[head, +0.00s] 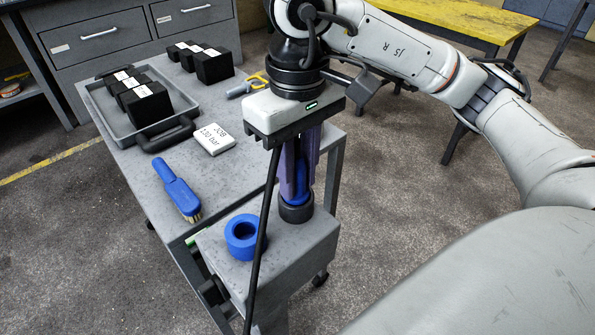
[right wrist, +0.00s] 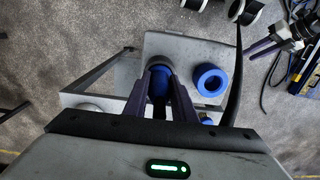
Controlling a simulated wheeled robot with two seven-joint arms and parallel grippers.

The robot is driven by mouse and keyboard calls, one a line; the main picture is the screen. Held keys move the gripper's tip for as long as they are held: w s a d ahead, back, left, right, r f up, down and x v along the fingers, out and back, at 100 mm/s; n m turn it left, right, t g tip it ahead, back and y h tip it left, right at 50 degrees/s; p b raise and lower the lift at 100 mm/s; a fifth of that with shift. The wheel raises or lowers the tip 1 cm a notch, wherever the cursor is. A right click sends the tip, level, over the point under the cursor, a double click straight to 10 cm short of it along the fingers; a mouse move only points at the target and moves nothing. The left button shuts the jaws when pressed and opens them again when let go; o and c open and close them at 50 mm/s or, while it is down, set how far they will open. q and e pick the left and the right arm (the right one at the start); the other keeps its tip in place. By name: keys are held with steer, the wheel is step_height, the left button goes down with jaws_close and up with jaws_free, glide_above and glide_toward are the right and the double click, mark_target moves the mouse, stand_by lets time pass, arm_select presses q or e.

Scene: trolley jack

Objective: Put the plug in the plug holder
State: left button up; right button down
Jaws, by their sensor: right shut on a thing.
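The plug (head: 299,190) is blue, upright and low between the purple fingers of my right gripper (head: 296,180), which is shut on it. A dark round collar (head: 296,208) surrounds its lower end on the grey cart's raised end block. The right wrist view also shows the plug (right wrist: 160,82) between the fingers. I cannot tell whether the plug's lower end is seated in the collar. A thick blue ring with a round hole, seemingly the plug holder (head: 240,250), stands empty beside it. My left gripper (right wrist: 262,47) shows partly in the right wrist view; its opening is unclear.
A dark cable (head: 265,205) hangs in front of the block, near the ring. On the cart lie a blue brush (head: 177,187), a white labelled box (head: 214,139) and a grey tray (head: 117,120) with black blocks. A yellow table (head: 465,20) stands behind.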

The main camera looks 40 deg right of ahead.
mark_target(297, 141)
arm_select(q)
steer(key=shift+f, duration=0.15)
arm_select(e)
steer(key=shift+f, duration=0.15)
steer(key=c, duration=1.4)
jaws_free()
steer(key=shift+r+p, duration=0.35)
steer(key=shift+r, duration=0.55)
step_height(297, 141, up, 9)
steer(key=p, duration=0.2)
steer(key=shift+f+p, duration=0.2)
steer(key=shift+p, duration=0.15)
arm_select(q)
step_height(297, 141, up, 4)
steer(key=shift+d+r, duration=0.1)
steer(key=shift+w+d, duration=0.1)
steer(key=shift+w, duration=0.15)
